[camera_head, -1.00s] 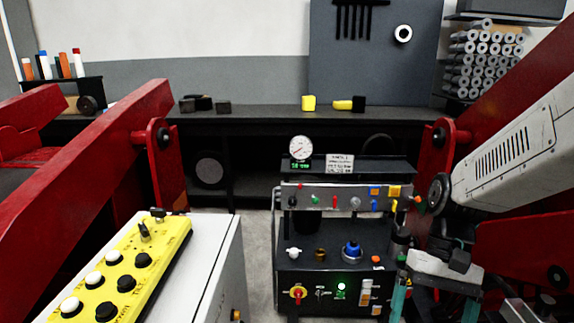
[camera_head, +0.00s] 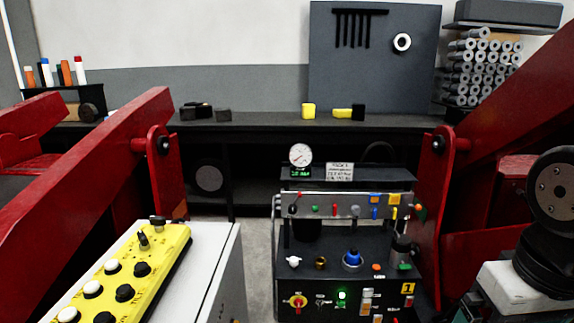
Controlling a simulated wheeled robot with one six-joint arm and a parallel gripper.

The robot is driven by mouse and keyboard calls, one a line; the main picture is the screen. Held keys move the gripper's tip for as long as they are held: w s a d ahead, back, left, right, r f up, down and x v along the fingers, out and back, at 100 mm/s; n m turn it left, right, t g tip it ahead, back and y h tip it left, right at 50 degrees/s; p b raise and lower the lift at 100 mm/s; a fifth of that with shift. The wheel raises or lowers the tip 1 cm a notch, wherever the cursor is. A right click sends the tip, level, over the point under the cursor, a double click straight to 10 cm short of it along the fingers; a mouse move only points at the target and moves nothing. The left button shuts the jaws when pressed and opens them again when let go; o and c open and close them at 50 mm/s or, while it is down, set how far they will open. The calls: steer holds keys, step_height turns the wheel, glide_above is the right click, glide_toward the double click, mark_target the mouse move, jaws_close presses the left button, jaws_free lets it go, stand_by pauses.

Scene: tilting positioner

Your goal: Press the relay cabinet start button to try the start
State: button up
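A dark control cabinet (camera_head: 328,274) stands in the middle of the picture; I take it for the relay cabinet. Its lower front has a lit green button (camera_head: 342,295) and a red and yellow rotary switch (camera_head: 298,302). I cannot tell for certain which control is the start button.
A white cabinet with a yellow button box (camera_head: 135,272) stands at the lower left. Red steel arms (camera_head: 95,185) flank both sides. A dial gauge (camera_head: 300,155) stands on the dark cabinet. A dark bench (camera_head: 260,122) runs behind. A narrow floor gap separates the cabinets.

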jaws_close()
stand_by(1.6)
